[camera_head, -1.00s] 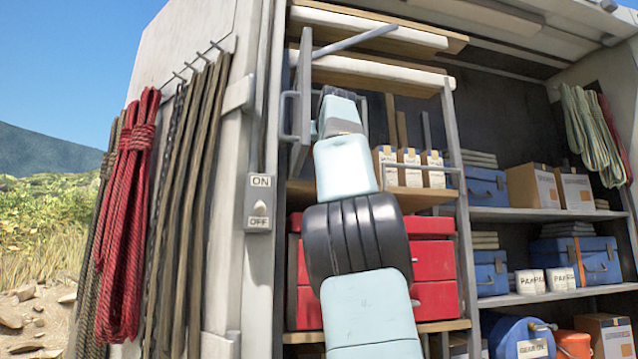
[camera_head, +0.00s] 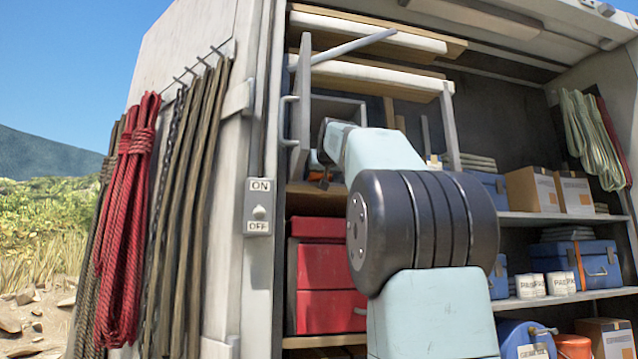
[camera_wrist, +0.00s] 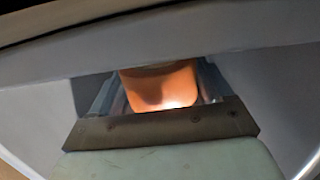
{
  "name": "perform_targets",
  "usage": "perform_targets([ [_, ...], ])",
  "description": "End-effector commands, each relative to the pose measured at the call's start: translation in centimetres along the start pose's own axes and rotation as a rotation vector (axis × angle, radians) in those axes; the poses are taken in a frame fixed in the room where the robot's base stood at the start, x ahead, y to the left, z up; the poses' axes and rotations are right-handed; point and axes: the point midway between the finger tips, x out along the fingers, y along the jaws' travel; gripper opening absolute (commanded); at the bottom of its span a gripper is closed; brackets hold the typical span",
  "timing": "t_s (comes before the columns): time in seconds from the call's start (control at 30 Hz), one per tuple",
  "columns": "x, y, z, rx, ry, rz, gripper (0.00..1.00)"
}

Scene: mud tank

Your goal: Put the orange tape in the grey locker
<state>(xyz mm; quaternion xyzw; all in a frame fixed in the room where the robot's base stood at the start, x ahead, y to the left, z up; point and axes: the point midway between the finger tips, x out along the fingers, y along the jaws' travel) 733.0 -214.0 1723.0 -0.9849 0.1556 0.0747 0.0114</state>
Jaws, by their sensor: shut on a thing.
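The orange tape (camera_wrist: 160,86) shows in the wrist view as a rounded orange block, brightly lit at its lower edge. My gripper (camera_wrist: 158,78) is shut on it, with a finger on each side. Grey surfaces surround the gripper closely in that view. In the head view the grey locker (camera_head: 345,106) is a grey-framed opening on the upper left shelf, with its door (camera_head: 302,105) standing open at the left. My arm reaches to just below and in front of this opening. My forearm hides part of the shelf, and the tape is not clear there.
Red cases (camera_head: 325,275) stand on the shelf below. Blue cases (camera_head: 575,262) and cardboard boxes (camera_head: 535,190) fill the right shelves. A switch box (camera_head: 258,205) and hanging red rope (camera_head: 125,230) are on the left wall. The open door and shelf posts stand close to my arm.

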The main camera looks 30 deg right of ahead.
Motion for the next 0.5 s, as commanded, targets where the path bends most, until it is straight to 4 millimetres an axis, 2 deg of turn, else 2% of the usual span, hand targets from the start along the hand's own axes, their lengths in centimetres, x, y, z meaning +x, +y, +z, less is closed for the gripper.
perform_targets([
  [0.2, 0.3, 0.0, 2.0, 0.001, -0.001, -0.001, 0.42],
  [0.5, 0.3, 0.0, 2.2, 0.000, 0.000, 0.000, 0.42],
])
